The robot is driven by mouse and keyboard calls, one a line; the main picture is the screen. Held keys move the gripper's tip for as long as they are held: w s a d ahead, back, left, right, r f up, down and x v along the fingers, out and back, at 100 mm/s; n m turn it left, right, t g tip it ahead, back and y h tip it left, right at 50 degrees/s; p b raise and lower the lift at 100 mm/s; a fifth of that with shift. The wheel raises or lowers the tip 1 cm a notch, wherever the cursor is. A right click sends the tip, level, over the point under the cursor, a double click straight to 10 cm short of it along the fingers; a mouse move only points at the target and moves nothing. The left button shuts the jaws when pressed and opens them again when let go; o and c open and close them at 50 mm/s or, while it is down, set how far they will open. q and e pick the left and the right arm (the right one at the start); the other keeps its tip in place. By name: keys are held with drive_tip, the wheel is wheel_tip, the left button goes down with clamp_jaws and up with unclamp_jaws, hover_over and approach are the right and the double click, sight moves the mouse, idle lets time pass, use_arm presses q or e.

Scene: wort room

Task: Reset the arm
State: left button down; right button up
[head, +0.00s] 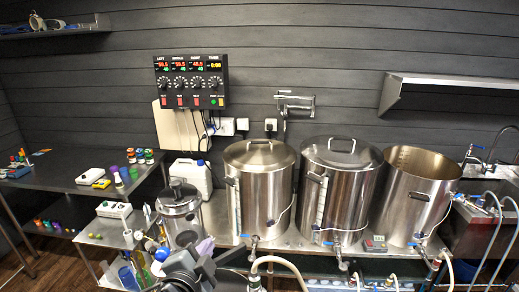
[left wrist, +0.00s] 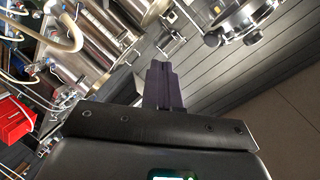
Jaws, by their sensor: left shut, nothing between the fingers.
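My left gripper (head: 205,247) is at the bottom of the head view, left of centre, in front of the steel vessels. Its dark fingers (left wrist: 159,84) are pressed together in the left wrist view, with nothing between them. It appears apart from the vessels, though its exact distance from the bench is hard to tell. My right gripper does not show in either view.
Three large steel kettles (head: 258,190) stand on the steel bench, with a smaller steel vessel (head: 180,212) and a white canister (head: 190,178) to their left. Hoses and valves crowd the front edge. A side table (head: 60,172) holds small items. A red box (left wrist: 15,119) shows in the wrist view.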

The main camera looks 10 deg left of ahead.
use_arm(q)
drive_tip(key=s+d+f+n+g+h+p, duration=0.1)
drive_tip(key=s+d+f+n+g+p, duration=0.15)
drive_tip(key=s+f+g+p, duration=0.85)
drive_tip(key=s+a+f+n, duration=0.3)
drive_tip(key=s+a+f, duration=0.1)
drive_tip(key=s, duration=0.5)
drive_tip(key=s+a+f+n+y, duration=0.1)
drive_tip(key=s+a+f+n, duration=0.2)
drive_tip(key=s, duration=0.6)
wheel_tip(320, 180, down, 2)
drive_tip(key=shift+s+a+f+n, duration=0.15)
drive_tip(key=shift+s+a+n, duration=0.25)
drive_tip(key=shift+n, duration=0.25)
drive_tip(key=shift+w, duration=0.1)
drive_tip(key=c, duration=1.8)
unclamp_jaws()
